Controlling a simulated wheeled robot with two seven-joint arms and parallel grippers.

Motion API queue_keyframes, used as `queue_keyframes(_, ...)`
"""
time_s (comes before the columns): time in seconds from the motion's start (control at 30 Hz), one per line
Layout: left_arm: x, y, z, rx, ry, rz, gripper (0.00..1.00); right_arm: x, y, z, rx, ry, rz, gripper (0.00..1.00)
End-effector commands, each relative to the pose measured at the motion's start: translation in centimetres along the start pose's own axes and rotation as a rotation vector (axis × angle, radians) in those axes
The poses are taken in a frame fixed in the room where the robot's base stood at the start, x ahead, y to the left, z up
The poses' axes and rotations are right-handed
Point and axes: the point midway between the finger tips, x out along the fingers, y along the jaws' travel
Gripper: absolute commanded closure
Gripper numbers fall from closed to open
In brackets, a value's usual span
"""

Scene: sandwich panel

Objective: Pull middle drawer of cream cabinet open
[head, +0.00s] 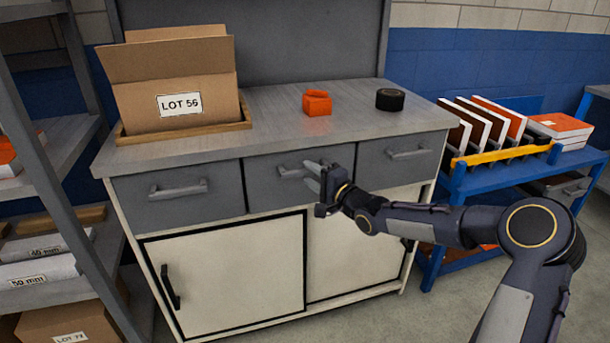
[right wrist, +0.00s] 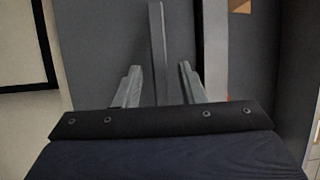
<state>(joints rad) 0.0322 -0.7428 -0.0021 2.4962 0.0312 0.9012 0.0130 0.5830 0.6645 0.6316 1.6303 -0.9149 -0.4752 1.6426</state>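The cabinet has a cream body (head: 220,270) and a row of grey drawers under a grey top. The middle drawer (head: 262,192) looks shut, its front in line with its neighbours. Its grey bar handle (head: 288,172) is partly hidden by my right gripper (head: 313,180), which is at the handle's right part. In the right wrist view the handle (right wrist: 157,45) runs between the two fingers of my right gripper (right wrist: 158,85). Gaps show on both sides of the bar, so the gripper is open around it. My left gripper is not in view.
A LOT 56 carton (head: 180,85) in a wooden tray, an orange block (head: 317,103) and a black roll (head: 390,99) are on the top. A blue cart (head: 480,185) stands right, a shelf rack (head: 60,150) left. The left drawer (head: 180,208) has a similar handle.

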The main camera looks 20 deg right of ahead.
Motion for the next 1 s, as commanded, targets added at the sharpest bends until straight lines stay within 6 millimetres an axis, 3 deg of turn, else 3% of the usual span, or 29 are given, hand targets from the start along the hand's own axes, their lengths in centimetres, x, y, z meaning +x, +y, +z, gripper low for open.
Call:
queue_keyframes(0.2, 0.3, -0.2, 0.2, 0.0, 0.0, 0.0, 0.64, 2.2, 0.0, 0.0, -0.001, -0.001, 0.0, 0.64)
queue_keyframes(0.5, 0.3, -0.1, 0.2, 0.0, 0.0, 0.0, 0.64, 2.4, 0.0, 0.0, -0.002, 0.001, 0.002, 0.64)
queue_keyframes(0.77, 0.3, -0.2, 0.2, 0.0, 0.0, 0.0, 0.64, 2.4, 0.0, 0.0, -0.002, 0.0, 0.002, 0.98)
queue_keyframes(1.0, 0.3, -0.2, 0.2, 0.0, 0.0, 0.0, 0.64, 2.4, 0.0, 0.0, -0.001, 0.0, 0.002, 1.0)
